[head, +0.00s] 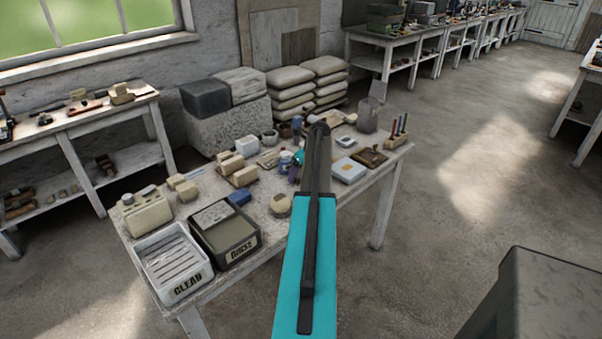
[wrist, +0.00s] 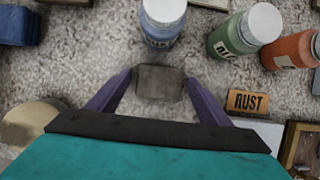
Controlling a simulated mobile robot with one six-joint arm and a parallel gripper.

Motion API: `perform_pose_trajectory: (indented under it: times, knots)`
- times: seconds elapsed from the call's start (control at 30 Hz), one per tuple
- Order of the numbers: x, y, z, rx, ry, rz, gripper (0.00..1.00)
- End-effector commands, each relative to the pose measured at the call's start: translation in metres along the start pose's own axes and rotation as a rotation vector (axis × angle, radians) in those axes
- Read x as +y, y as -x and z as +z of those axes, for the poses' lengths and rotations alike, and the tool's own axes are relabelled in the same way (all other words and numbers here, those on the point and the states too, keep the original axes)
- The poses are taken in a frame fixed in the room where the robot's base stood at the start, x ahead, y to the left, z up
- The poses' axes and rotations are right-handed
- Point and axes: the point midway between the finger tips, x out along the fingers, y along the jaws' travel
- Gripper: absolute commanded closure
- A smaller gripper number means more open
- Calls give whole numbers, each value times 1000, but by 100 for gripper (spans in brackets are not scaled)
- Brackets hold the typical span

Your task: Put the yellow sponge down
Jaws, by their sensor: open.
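My gripper (wrist: 158,82) is open, with its two purple fingers spread. A small grey-brown block (wrist: 160,83) is between the fingertips; I cannot tell whether it rests on the table or whether it is the sponge. No clearly yellow sponge shows in either view. In the head view my teal arm reaches over the table (head: 262,262) and hides much of the gripper (head: 294,173). A round beige piece (head: 280,205) lies left of the arm; a similar one shows at the left in the wrist view (wrist: 30,121).
A blue bottle (wrist: 163,22) stands just beyond the fingertips, with green (wrist: 240,32) and orange (wrist: 290,50) bottles to its right. An orange "RUST" label (wrist: 246,102) is near the right finger. A white "CLEAN" tray (head: 172,262) and dark tray (head: 226,235) stand front left.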

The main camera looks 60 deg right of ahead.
Motion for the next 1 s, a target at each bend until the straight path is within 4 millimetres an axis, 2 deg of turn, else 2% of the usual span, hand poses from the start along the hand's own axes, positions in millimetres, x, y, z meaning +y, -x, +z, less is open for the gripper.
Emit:
perform_pose_trajectory:
  times: [0.27,0.47,1.0]
  knots:
    - [0,5,1,-1,0,-1,28]
    - [0,21,0,-1,0,-1,28]
    - [0,96,1,-2,0,-2,28]
